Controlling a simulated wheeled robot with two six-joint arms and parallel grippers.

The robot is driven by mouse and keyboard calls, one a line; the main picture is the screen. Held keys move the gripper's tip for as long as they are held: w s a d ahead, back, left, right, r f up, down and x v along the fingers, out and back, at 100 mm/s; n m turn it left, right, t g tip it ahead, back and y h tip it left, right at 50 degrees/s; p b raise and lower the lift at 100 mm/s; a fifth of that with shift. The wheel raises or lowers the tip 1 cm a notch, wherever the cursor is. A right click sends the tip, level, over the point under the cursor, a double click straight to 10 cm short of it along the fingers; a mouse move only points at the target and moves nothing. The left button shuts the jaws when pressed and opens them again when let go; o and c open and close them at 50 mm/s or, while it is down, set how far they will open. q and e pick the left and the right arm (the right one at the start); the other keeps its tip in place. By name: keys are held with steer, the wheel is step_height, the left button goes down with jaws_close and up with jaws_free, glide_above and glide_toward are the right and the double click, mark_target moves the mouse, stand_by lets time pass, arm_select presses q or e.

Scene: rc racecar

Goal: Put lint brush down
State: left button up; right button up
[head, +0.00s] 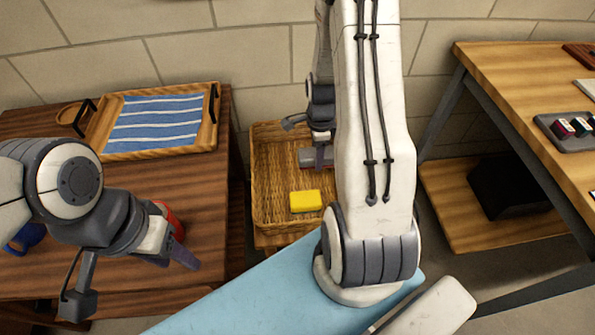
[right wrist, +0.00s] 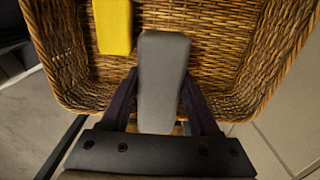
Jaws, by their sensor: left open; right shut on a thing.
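The lint brush shows in the right wrist view as a grey block-like body (right wrist: 163,75) between the two fingers of my right gripper (right wrist: 160,102), which is shut on it. In the head view my right gripper (head: 320,155) is at the wicker basket (head: 262,205), with the brush's grey and reddish part (head: 307,158) inside the basket's outline. I cannot tell whether the brush touches the basket floor. My arm hides the basket's right side. My left gripper (head: 178,250) is open over the front of the left wooden table.
A yellow block (head: 306,201) lies in the basket, left of the brush in the wrist view. A tray (head: 160,151) with a striped blue cloth, a red item (head: 170,217) and a blue item (head: 25,238) are on the left table. A shelved table (head: 480,75) stands right.

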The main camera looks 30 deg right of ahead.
arm_select(q)
step_height(320, 180, down, 3)
steer(key=shift+r+b, duration=0.1)
steer(key=shift+b, duration=1.1)
arm_select(e)
glide_above(295, 163)
step_height(295, 163, down, 6)
steer(key=shift+f, duration=0.1)
arm_select(q)
steer(key=shift+f+b, duration=0.7)
arm_select(e)
steer(key=shift+f, duration=1.8)
steer(key=shift+f, duration=0.2)
steer(key=o, duration=1.4)
